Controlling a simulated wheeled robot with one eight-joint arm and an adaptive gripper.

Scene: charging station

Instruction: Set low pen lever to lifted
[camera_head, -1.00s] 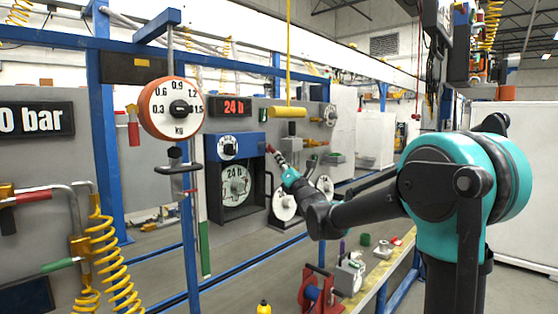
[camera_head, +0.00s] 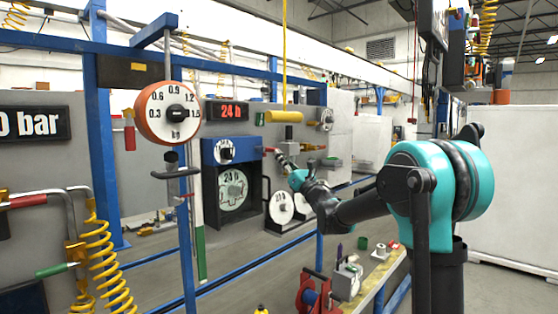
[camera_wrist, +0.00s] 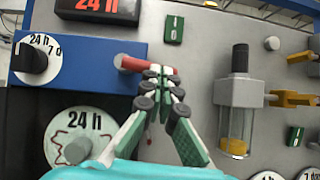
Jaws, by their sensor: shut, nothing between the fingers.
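A chart recorder with a blue top (camera_head: 212,150) and a round 24 h chart (camera_head: 232,188) is on the grey panel. A short red-handled lever (camera_head: 269,150) sticks out at its right side. In the wrist view, the red lever (camera_wrist: 132,64) lies nearly level beside the recorder's blue housing (camera_wrist: 95,58). My gripper (camera_wrist: 155,72) is shut and empty, its fingertips overlapping the lever's right end; I cannot tell whether they touch. In the head view my gripper (camera_head: 281,158) is small, just right of the lever. The lever's right end is partly hidden by the fingertips.
A dial knob (camera_wrist: 30,58) is on the recorder's left. A clear-bowled filter unit (camera_wrist: 237,95) with yellow fittings sits right of my gripper. A hanging scale (camera_head: 167,112) and blue post stand in front at left. A bench (camera_head: 372,275) with small items is below.

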